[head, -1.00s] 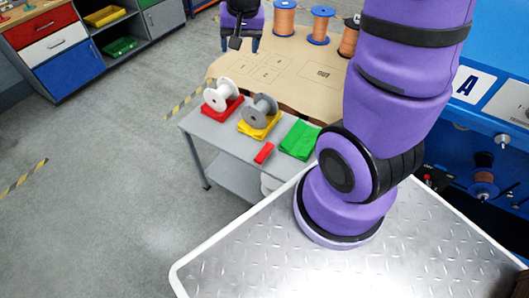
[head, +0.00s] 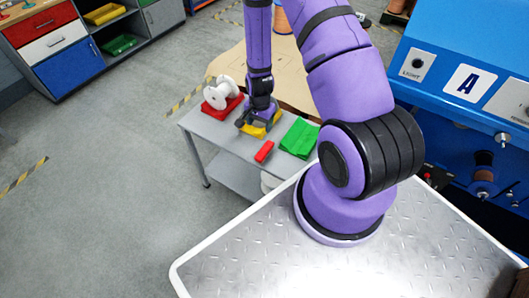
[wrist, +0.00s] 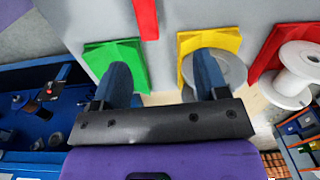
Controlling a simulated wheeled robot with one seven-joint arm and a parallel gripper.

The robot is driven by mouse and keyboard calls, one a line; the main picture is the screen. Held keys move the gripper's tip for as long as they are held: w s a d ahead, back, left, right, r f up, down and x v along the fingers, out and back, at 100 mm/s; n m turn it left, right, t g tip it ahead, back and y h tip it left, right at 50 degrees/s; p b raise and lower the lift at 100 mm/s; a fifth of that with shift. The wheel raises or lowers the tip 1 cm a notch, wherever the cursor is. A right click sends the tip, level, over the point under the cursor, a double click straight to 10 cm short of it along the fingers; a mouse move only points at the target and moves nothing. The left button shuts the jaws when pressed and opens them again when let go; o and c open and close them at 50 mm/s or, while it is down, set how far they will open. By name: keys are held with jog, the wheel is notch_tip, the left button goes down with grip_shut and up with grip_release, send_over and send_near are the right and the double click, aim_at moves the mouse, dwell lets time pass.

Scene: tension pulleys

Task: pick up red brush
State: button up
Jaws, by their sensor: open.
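The red brush (head: 264,151) is a small red block lying on the grey table, near its front edge. In the wrist view the brush (wrist: 146,18) is at the top, cut off by the frame edge. My gripper (head: 257,122) is over the table near the yellow holder (head: 275,121), just behind the brush in the head view. In the wrist view my gripper (wrist: 162,72) has its blue fingers apart with nothing between them. The brush lies beyond the fingertips. My arm hides most of the grey spool in the head view.
A white spool (head: 221,91) sits on a red holder (head: 222,108) at the table's left. A green holder (head: 299,138) lies on the right. The grey spool (wrist: 222,68) is on the yellow holder, close to one finger. The blue bench (head: 440,60) stands at the right.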

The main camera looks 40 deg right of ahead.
send_near(264, 150)
jog(key=shift+w+f+m, duration=0.1)
jog(key=shift+w+m, duration=0.15)
jog(key=shift+m, duration=0.15)
jog(key=shift+s+f, duration=0.1)
jog(key=shift+f, duration=4.95)
jog(key=c, duration=1.1)
jog(key=shift+r, duration=0.15)
jog(key=shift+r, duration=0.55)
notch_tip(264, 150, up, 2)
jog(key=s+a, duration=0.2)
jog(key=s, duration=0.5)
jog(key=s+a+r, duration=0.1)
jog(key=s+a, duration=0.1)
jog(key=s, duration=0.6)
jog(key=shift+s+a+r, duration=0.2)
jog(key=shift+s+r, duration=0.05)
jog(key=shift+r, duration=0.05)
